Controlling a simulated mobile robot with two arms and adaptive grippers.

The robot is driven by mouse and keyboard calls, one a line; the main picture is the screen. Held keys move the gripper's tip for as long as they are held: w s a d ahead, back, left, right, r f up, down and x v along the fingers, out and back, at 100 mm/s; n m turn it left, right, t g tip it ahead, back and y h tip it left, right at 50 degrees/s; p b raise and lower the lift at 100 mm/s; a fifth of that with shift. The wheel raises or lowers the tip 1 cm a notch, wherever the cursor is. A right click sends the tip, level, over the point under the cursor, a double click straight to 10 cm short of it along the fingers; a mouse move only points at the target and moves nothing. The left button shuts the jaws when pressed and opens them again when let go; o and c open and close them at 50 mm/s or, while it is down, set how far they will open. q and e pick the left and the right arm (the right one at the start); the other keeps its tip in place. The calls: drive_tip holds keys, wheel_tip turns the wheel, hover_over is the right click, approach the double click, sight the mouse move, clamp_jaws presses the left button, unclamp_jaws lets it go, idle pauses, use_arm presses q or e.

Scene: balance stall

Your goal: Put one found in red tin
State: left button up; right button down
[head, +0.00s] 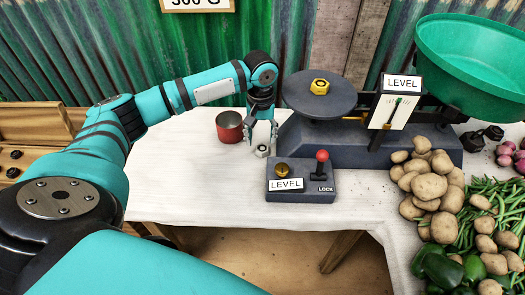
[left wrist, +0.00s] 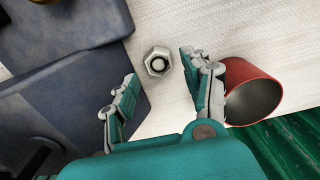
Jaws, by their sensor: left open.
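A silver hex weight (head: 262,151), shaped like a nut, lies on the white cloth. It also shows in the left wrist view (left wrist: 158,61), just ahead of and between my fingers. My left gripper (head: 261,129) points down over it, open and empty; its two fingers show apart in the left wrist view (left wrist: 157,78). The red tin (head: 229,127) stands upright left of the gripper in the head view. In the left wrist view the tin (left wrist: 252,92) is right beside the right-hand finger, and its visible inside looks empty. My right gripper is not in view.
The dark scale (head: 430,147) bears a gold hex weight (head: 319,86) on its plate and a green pan (head: 470,60). A lock box with a red-knobbed lever (head: 322,156) stands in front. Potatoes (head: 430,187) and vegetables fill the right. The cloth (head: 185,180) front left is clear.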

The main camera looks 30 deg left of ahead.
sight(262, 148)
use_arm(q)
drive_tip(key=shift+f, duration=0.45)
drive_tip(key=f, duration=0.3)
drive_tip(key=shift+w+f, duration=0.3)
drive_tip(key=shift+f, duration=0.4)
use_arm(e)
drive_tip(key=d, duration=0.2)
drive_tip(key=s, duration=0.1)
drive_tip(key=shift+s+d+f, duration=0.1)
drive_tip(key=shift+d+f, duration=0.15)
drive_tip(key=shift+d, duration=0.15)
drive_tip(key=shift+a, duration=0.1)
use_arm(q)
drive_tip(key=c, duration=0.7)
clamp_jaws()
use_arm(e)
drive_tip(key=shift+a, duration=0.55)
use_arm(q)
drive_tip(key=shift+r, duration=0.15)
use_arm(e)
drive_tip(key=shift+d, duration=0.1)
